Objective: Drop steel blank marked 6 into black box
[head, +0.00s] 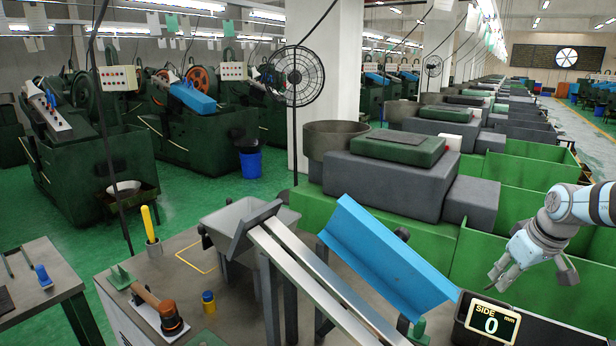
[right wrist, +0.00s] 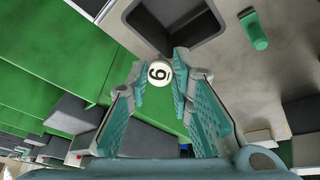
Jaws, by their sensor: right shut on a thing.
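My right gripper (head: 531,276) hangs at the right of the head view, above the green bins. In the right wrist view, its two teal fingers (right wrist: 160,72) are shut on the steel blank marked 6 (right wrist: 159,74). The blank's white round face with a black 6 shows between the fingertips; the rest of it is hidden. In the head view I cannot make out the blank. A dark open box (right wrist: 205,18) shows beyond the fingertips in the right wrist view, apart from the blank. My left gripper is not in view.
A green peg (right wrist: 257,30) stands near the box.

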